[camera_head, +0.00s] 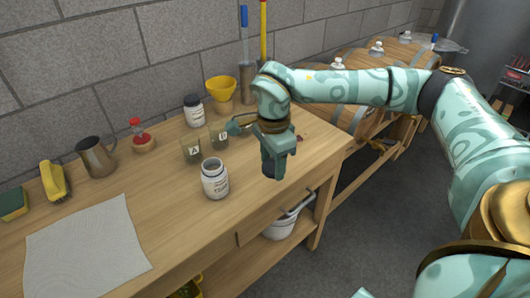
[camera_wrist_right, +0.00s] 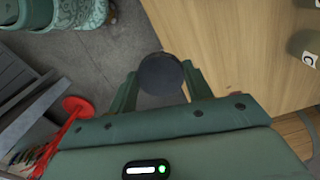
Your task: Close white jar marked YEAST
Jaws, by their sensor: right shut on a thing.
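A white jar (camera_head: 214,184) with an open top and a small printed label stands upright near the bench's front edge in the head view. I cannot read its label. My right gripper (camera_head: 275,172) is to the right of this jar, pointing down near the bench's front edge. In the right wrist view it (camera_wrist_right: 161,84) is shut on a round black lid (camera_wrist_right: 160,72), with floor and the bench edge below. The lid is hidden in the head view. My left gripper is not in view.
A second white jar (camera_head: 194,111) with a black lid stands behind. Glasses marked A (camera_head: 191,153) and B (camera_head: 219,140) stand close behind the open jar. A yellow funnel (camera_head: 221,88), metal jug (camera_head: 96,157), yellow brush (camera_head: 53,180) and pale cloth (camera_head: 88,250) are on the bench (camera_head: 180,225).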

